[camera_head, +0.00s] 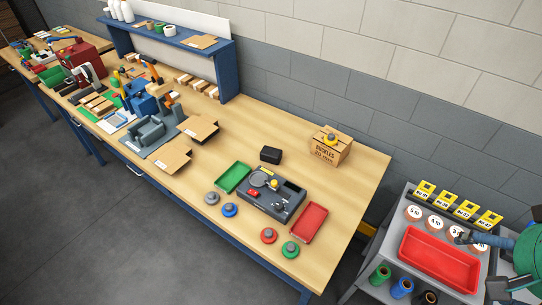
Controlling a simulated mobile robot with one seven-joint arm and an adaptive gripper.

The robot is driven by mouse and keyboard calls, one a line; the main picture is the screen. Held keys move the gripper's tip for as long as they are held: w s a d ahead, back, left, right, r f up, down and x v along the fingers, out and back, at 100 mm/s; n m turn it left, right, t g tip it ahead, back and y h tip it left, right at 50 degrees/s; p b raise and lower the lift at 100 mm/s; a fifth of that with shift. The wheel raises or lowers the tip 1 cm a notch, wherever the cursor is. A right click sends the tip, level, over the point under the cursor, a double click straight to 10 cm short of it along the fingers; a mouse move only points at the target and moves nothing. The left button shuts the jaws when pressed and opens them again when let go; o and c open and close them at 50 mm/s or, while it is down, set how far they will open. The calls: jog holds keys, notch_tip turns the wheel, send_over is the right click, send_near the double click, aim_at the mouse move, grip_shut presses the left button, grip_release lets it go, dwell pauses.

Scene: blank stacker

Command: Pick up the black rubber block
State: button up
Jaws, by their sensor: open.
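A carton (331,148) stands right of the block. A dark grey fixture (282,212) lies in front, between a green tray (233,177) and a red tray (309,222). The grey cart (362,277) holds a red tray (440,262), discs and yellow signs. Bench behind the block is clear.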

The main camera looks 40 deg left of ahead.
jog(key=w+a, duration=1.7)
jog(key=w, duration=0.3)
jog(key=n+g+y+p, duration=0.1)
jog(key=n, duration=0.2)
send_over(271, 151)
jog(key=s+d, duration=0.1)
jog(key=s, duration=0.4)
notch_tip(271, 151, down, 27)
jog(key=shift+d+m, duration=0.15)
jog(key=shift+m, duration=0.15)
jog(key=shift+f, duration=0.1)
jog(key=shift+x, duration=4.3)
